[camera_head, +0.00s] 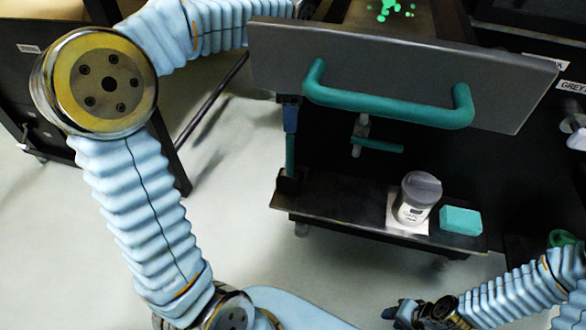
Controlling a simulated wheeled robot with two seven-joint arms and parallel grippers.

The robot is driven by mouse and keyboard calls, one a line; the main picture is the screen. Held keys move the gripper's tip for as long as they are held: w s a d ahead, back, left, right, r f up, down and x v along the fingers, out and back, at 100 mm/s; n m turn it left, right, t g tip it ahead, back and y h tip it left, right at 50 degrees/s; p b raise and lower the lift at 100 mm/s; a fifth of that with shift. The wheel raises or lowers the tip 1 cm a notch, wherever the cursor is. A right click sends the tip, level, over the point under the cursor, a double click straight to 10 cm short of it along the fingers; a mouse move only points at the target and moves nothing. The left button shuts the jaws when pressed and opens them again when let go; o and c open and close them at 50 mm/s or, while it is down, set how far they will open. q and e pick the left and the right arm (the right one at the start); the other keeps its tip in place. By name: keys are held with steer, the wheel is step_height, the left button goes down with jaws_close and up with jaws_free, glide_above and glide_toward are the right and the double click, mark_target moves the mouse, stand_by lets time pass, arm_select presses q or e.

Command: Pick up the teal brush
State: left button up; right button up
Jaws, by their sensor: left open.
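A slim upright teal piece (290,152), which looks like the brush, stands at the left end of the low dark shelf, its lower end in a dark holder (287,183). My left arm bends up and then right, and its wrist passes behind the grey panel. What looks like my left gripper (291,118) shows only in part, dark and blue, below the panel's left end, just above the teal piece. I cannot tell whether they touch. My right gripper (404,312) is at the bottom edge, small and dark, far from the brush.
The grey panel (400,75) with a teal handle (390,108) hangs over the shelf (340,205). A lidded jar (416,200) and a teal block (460,220) stand on the shelf's right part. A short teal bar (378,144) sits below the panel. Pale floor is clear at left.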

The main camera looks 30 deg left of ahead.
mark_target(290, 149)
arm_select(q)
steer(key=f, duration=0.6)
steer(key=f+b, duration=0.1)
steer(key=f, duration=0.4)
steer(key=shift+a+f, duration=0.2)
steer(key=shift+f, duration=0.2)
jaws_close()
